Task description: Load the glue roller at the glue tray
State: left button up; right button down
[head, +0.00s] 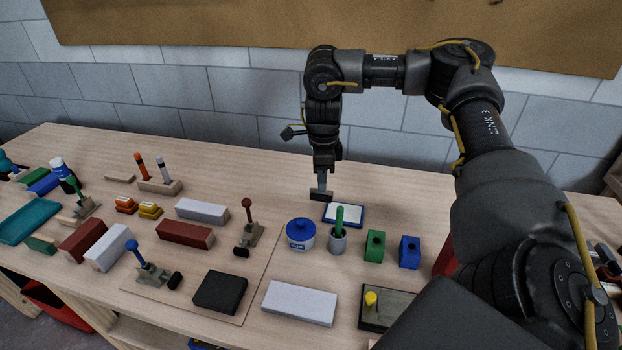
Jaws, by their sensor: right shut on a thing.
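My right gripper (323,168) points down over the back middle of the bench, shut on the glue roller (321,196). The roller has a grey handle and a dark head at its lower end. The head is at the back left corner of the glue tray (330,221), a shallow blue-rimmed tray with a pale inside. I cannot tell whether the head touches the tray or hangs just above it. My left gripper is not in view.
In front of the tray stand a blue-lidded pot (300,234), a grey cup (338,240) with a green-handled tool, a green block (375,246) and a blue block (409,252). Painted battens, including a white one (299,303), and clamps lie left and front. Bench behind the tray is clear.

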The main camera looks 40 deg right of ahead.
jog(key=shift+s+a+r, duration=0.15)
jog(key=shift+s+r, duration=0.1)
jog(key=shift+s, duration=0.35)
jog(key=shift+s+a+r, duration=0.1)
jog(key=shift+s+r, duration=0.2)
jog(key=shift+s, duration=0.3)
jog(key=shift+s+a+r, duration=0.15)
jog(key=shift+s+r, duration=0.1)
jog(key=shift+s, duration=0.35)
